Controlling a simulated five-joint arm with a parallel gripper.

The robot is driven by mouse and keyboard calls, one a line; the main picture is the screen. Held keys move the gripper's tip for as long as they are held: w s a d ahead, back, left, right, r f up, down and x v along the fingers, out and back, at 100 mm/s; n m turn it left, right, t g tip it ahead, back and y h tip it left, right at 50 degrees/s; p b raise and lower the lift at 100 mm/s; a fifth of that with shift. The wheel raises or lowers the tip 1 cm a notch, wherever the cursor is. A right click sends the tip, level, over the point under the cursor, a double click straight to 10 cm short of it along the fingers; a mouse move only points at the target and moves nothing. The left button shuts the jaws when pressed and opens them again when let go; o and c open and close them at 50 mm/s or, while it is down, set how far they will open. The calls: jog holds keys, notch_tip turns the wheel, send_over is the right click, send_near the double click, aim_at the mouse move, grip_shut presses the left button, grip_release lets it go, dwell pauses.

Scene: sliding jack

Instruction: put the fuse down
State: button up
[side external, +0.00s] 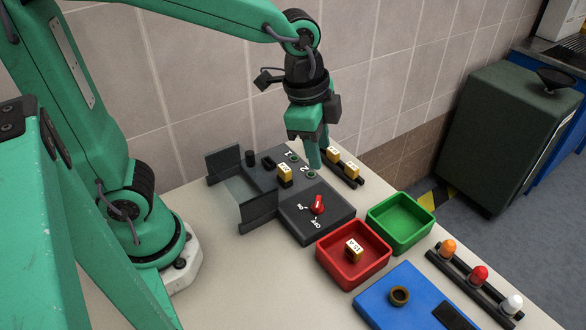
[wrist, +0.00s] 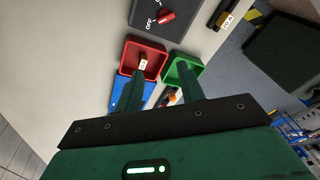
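A yellow fuse with a white label marked 15 A (side external: 354,248) lies in the red tray (side external: 324,253). It also shows in the wrist view (wrist: 142,65), where the left finger partly overlaps the tray. Another yellow fuse (side external: 285,173) stands in the dark fuse box (side external: 322,222). Two more yellow fuses, one nearer (side external: 352,171) and one farther (side external: 334,155), stand in a black rack behind the box. My gripper (side external: 314,160) is above the back of the box, near the rack. In the wrist view its fingers (wrist: 160,68) are apart with nothing between them.
A green tray (side external: 401,217) stands right of the red one. A strip with orange, red and white lamps (side external: 481,273) is at right. The box's red switch (side external: 317,204) and clear cover are close by.

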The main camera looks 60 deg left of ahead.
jog(key=s+a+r+n+t, duration=0.3)
jog(key=s+a+n, duration=0.5)
jog(key=a+n, duration=0.2)
jog(key=shift+s+a+n+t+y, duration=0.3)
jog(key=shift+s+a+n+y, duration=0.1)
jog(key=shift+a, duration=0.1)
